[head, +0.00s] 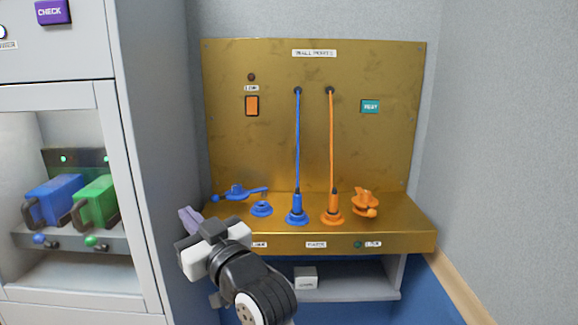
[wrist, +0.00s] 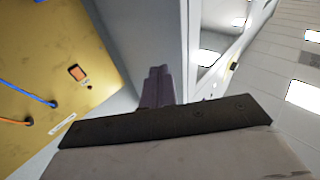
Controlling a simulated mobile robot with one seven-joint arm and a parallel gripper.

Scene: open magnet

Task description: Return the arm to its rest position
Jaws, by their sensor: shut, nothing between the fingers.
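My gripper (head: 188,219) is at the lower left of the head view, in front of the left end of the brass bench. Its purple-grey fingers point up and to the left and are shut with nothing between them. The wrist view shows the fingers (wrist: 158,87) pressed together, with the grey cabinet edge and the ceiling beyond them. My gripper is apart from the plugs and handles on the bench.
A brass panel (head: 270,150) has a blue cord (head: 298,140) and an orange cord (head: 332,140) running to plugs on its shelf. A blue handle (head: 238,192) lies near my gripper. A grey cabinet (head: 150,120) stands close on the left.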

